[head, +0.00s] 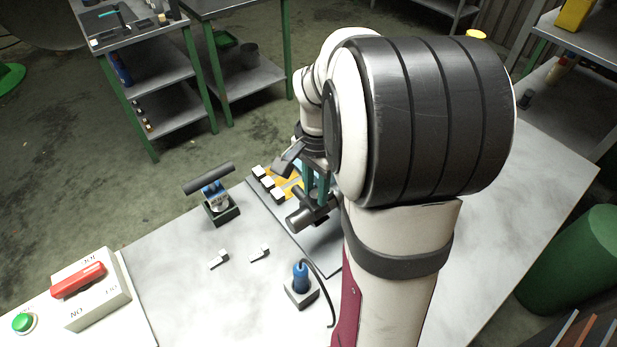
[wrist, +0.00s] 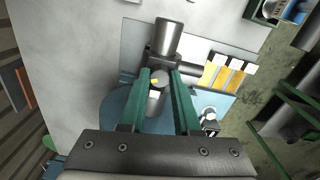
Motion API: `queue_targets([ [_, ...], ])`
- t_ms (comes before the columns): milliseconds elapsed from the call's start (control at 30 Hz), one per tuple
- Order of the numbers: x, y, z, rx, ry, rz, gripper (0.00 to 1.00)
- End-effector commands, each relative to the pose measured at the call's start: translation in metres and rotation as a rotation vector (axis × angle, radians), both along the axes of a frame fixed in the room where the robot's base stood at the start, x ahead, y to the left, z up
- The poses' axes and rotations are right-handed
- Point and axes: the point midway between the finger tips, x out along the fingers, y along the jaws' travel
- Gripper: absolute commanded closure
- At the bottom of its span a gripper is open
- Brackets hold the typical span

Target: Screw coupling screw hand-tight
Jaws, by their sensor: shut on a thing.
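My gripper (wrist: 161,74) has two green fingers. Beyond the fingertips a dark clamp-like block joins a shiny metal cylinder (wrist: 169,38). In the head view my gripper (head: 318,188) points down over a dark cylindrical part (head: 308,213) on a grey plate. The arm hides much of this assembly there, and the screw does not show. How deep the screw sits cannot be told.
White-topped yellow pieces (head: 268,185) stand close left of my gripper. A dark holder with a blue tool (head: 217,200), two small light parts (head: 259,253) and a blue-handled tool in a block (head: 300,280) stand on the table. A switch box (head: 92,289) is far left.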

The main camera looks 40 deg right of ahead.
Motion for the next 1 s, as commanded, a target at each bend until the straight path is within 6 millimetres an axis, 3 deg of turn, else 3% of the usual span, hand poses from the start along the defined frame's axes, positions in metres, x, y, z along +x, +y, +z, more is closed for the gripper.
queue_targets([
  [700, 0.0002, -0.0004, 0.0007, -0.001, -0.002, -0.663, 1.0],
  [1000, 0.0001, -0.0005, 0.0008, -0.001, -0.002, -0.866, 1.0],
])
